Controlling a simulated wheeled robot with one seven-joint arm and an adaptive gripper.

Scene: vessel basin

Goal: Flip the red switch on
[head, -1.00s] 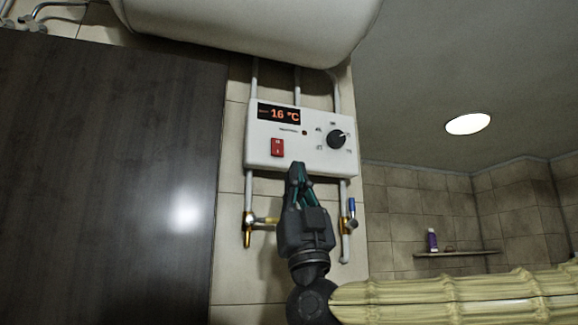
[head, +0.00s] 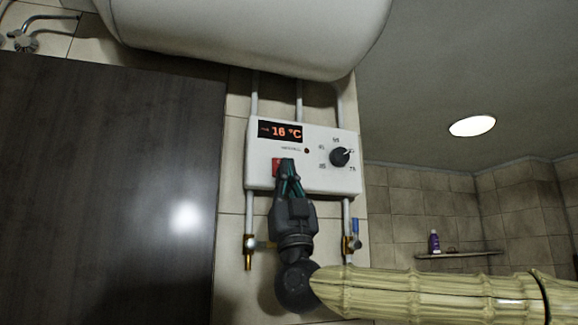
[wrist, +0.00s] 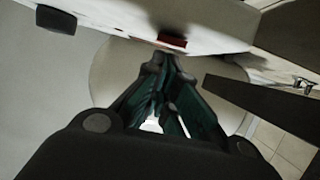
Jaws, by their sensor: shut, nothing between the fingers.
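The red switch (head: 276,167) is on the lower left of a white control box (head: 318,180) on the tiled wall. My gripper (head: 287,161) is shut and empty, pointing up, with its fingertips in front of the switch's right part in the head view. Only the switch's left part shows there. In the wrist view the switch (wrist: 172,40) is a red strip just beyond the fingertips (wrist: 158,60). I cannot tell whether the fingertips touch it. The box's display (head: 280,131) reads 16 °C, and a small indicator (head: 307,151) beside it looks dark reddish.
A black knob (head: 340,157) is on the box's right side. A white tank (head: 245,35) hangs above, joined by pipes. Valves with a brass fitting (head: 248,255) and a blue handle (head: 355,226) are below. A dark panel (head: 110,190) stands at left.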

